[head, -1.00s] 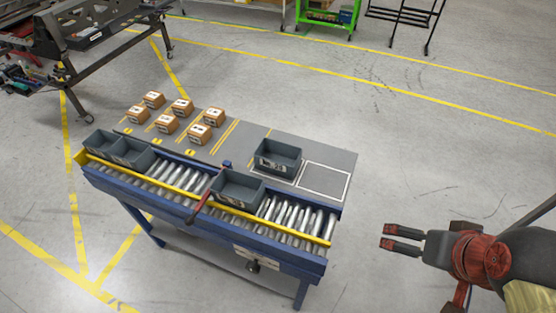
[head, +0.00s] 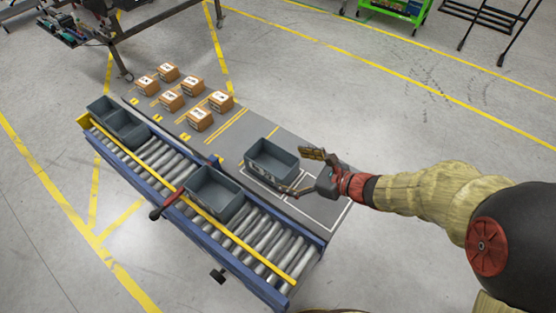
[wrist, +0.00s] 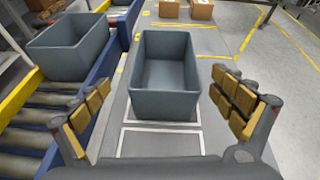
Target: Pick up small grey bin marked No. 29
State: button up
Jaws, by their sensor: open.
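A small grey open-topped bin (head: 262,168) stands upright on the flat grey table top beside the roller conveyor. It is empty in the wrist view (wrist: 163,106), and I cannot read its number now. My gripper (head: 300,172) is open at the bin's right end in the head view. In the wrist view my gripper (wrist: 164,82) has one padded finger on each side of the bin's near end, with gaps on both sides. Nothing is between the pads apart from the bin's line ahead. The label side is not legible from here.
Another grey bin (head: 213,199) sits on the conveyor rollers (head: 262,235), beside a red-handled lever (head: 165,205). Two more grey bins (head: 120,124) stand at the conveyor's far left. Several small cardboard boxes (head: 199,120) stand on the table's far part. A white-outlined area (head: 318,207) near the bin is clear.

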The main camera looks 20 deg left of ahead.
aim_at(272, 170)
jog(key=shift+w+a+f+m, duration=0.2)
jog(key=shift+w+f+m, duration=0.1)
jog(key=shift+f, duration=0.1)
jog(key=shift+w+a+f+m, duration=0.15)
jog(key=shift+f+m, duration=0.15)
jog(key=shift+f, duration=0.1)
jog(key=shift+w+a+f+t, duration=0.15)
jog(key=shift+a+f+t, duration=0.05)
jog(key=shift+a+t, duration=0.1)
jog(key=b+x, duration=0.2)
jog(key=x, duration=0.5)
jog(key=shift+r, duration=0.2)
jog(key=shift+c, duration=0.4)
jog(key=shift+d, duration=0.1)
jog(key=c, duration=1.1)
jog(key=shift+c, duration=0.5)
